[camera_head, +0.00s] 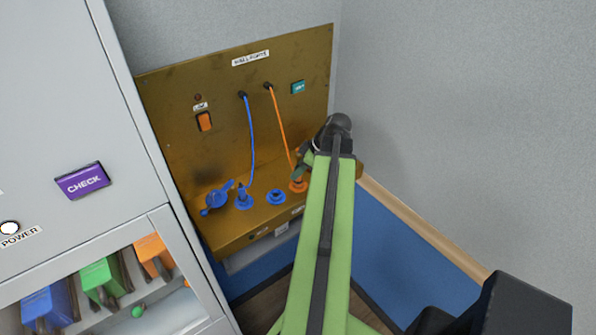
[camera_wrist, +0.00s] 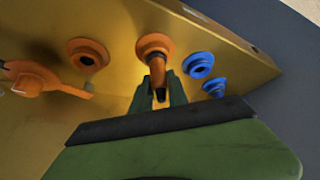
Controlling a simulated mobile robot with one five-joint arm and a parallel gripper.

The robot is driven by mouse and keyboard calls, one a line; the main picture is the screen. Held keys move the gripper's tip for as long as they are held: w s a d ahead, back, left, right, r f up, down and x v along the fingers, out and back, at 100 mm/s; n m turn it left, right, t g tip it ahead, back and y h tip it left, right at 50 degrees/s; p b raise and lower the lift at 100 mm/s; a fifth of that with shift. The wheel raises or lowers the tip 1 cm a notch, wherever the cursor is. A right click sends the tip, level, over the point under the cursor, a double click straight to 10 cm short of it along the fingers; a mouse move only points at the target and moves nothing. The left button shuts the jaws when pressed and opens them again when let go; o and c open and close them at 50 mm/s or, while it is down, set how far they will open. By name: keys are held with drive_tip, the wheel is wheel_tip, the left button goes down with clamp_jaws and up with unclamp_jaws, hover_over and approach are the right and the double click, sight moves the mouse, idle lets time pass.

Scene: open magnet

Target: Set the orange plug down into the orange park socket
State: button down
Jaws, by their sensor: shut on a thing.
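My gripper is shut on the orange plug (camera_wrist: 157,68), its green fingers (camera_wrist: 159,97) around the plug's dark end in the wrist view. The plug lines up with an orange ring socket (camera_wrist: 154,42); I cannot tell whether it is seated in it or just in front. A second orange socket (camera_wrist: 87,55) beside it is empty. In the head view the orange socket nearest the blue ones (camera_head: 298,186) shows just left of my arm, and the orange cable (camera_head: 280,125) runs down to it. My gripper (camera_head: 305,165) and the plug are mostly hidden there by my arm.
An orange lever (camera_wrist: 35,79) is left of the sockets in the wrist view. An empty blue socket (camera_head: 276,197), a blue plug in its socket (camera_head: 243,198) and a blue lever (camera_head: 217,197) share the brass shelf (camera_head: 240,235). A grey cabinet (camera_head: 75,110) stands at left.

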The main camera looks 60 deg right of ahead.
drive_tip(key=c, duration=1.2)
unclamp_jaws()
drive_tip(key=shift+r, duration=0.1)
drive_tip(key=p+v, duration=1.5)
drive_tip(key=v, duration=0.2)
